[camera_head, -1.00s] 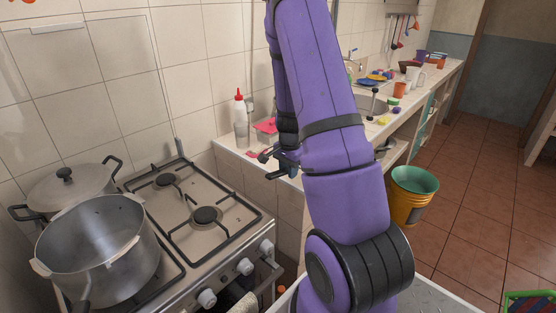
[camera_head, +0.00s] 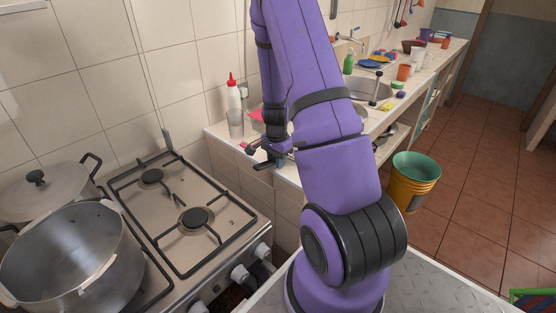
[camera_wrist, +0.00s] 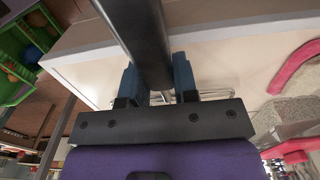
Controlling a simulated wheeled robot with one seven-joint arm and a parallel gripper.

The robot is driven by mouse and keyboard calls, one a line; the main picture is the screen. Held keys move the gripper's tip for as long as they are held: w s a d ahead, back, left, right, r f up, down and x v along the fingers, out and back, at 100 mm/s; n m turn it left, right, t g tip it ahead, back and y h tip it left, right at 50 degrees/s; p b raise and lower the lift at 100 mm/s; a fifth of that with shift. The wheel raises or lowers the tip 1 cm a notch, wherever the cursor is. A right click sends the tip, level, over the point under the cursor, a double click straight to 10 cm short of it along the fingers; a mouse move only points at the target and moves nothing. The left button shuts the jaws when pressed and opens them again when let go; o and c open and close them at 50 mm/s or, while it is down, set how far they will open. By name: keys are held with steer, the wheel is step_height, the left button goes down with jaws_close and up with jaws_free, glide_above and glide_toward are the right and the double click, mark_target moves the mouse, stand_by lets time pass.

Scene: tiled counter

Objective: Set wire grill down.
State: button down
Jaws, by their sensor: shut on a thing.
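My gripper (camera_head: 270,155) is low over the front edge of the tiled counter (camera_head: 222,138), right of the stove. In the wrist view, its two blue fingers (camera_wrist: 157,72) are shut on a dark round bar, which I take to be the handle of the wire grill (camera_wrist: 146,35). Thin wires show behind the fingers over the pale counter top. Most of the grill is hidden behind my gripper and arm. I cannot tell whether it touches the counter.
A glass (camera_head: 235,124) and a white bottle with a red cap (camera_head: 233,95) stand on the counter near my gripper. A large pot (camera_head: 70,258) and a lidded pot (camera_head: 42,190) are on the stove (camera_head: 172,215). A bucket (camera_head: 414,182) stands on the floor.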

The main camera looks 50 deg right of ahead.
steer(key=shift+f, duration=0.15)
steer(key=c, duration=0.9)
jaws_free()
step_height(320, 180, up, 12)
steer(key=s+a+r+n+t, duration=0.25)
steer(key=a+r+n, duration=0.55)
steer(key=a+r, duration=0.7)
steer(key=s+a+r+n+t, duration=0.1)
steer(key=s+a+r+n, duration=0.2)
steer(key=s, duration=0.2)
steer(key=s+a+r+n, duration=0.3)
steer(key=s+a+r, duration=0.1)
steer(key=s, duration=0.1)
steer(key=s+a+r+n+t, duration=0.1)
steer(key=s+a+r+n, duration=0.2)
steer(key=s+n, duration=0.1)
steer(key=shift+s+a+r+t, duration=0.2)
steer(key=shift+s, duration=0.25)
steer(key=shift+s+a+r+t, duration=0.15)
steer(key=shift+s+a+r, duration=0.05)
steer(key=shift+s, duration=0.2)
